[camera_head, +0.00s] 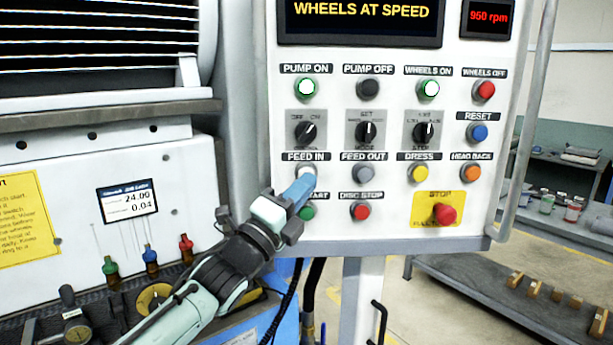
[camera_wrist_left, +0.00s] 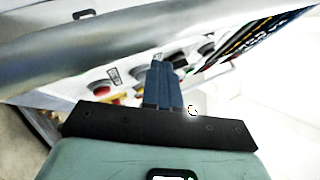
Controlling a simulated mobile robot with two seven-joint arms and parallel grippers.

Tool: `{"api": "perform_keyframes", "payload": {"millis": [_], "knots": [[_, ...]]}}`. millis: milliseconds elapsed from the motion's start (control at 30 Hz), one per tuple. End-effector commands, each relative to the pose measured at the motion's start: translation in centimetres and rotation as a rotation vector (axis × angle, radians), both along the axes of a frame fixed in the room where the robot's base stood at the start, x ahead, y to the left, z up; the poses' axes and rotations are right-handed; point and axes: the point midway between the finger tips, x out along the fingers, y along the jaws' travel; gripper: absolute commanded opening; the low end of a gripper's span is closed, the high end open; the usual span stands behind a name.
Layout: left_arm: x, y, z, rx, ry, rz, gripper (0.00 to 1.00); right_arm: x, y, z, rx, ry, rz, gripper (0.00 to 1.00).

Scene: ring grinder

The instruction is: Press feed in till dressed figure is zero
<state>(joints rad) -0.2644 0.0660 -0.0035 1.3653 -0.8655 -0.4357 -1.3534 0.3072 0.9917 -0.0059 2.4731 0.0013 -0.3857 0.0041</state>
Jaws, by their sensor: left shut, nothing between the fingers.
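The white FEED IN button (camera_head: 306,172) is on the control panel (camera_head: 395,190), under the FEED IN label. My left gripper (camera_head: 307,182) is shut and empty, with its blue fingertips at the lower edge of this button. I cannot tell whether they touch it. In the left wrist view the shut fingers (camera_wrist_left: 160,75) point at the panel. The display (camera_head: 362,14) reads "WHEELS AT SPEED"; no dressed figure shows on its visible part. A card on the machine (camera_head: 127,202) shows 24.00 and 0.04. My right gripper is not in view.
The grey FEED OUT button (camera_head: 364,174) is right of FEED IN. A green button (camera_head: 306,210) is just below my fingers, beside the red DISC STOP (camera_head: 360,211). The red stop knob (camera_head: 444,214) sticks out at lower right. A grey rail (camera_head: 530,120) runs along the panel's right edge.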

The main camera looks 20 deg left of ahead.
Motion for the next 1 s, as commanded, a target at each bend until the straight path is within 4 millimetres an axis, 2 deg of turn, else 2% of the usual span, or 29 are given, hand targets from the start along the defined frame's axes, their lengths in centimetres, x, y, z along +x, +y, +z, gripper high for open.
{"api": "perform_keyframes", "payload": {"millis": [567, 1000], "knots": [[0.01, 0.00, 0.00, 0.000, 0.000, 0.000, 0.00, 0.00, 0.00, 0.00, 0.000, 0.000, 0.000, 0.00], [0.84, 0.26, -0.02, 0.000, 0.001, 0.000, 0.00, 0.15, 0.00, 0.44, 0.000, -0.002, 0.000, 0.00]]}}
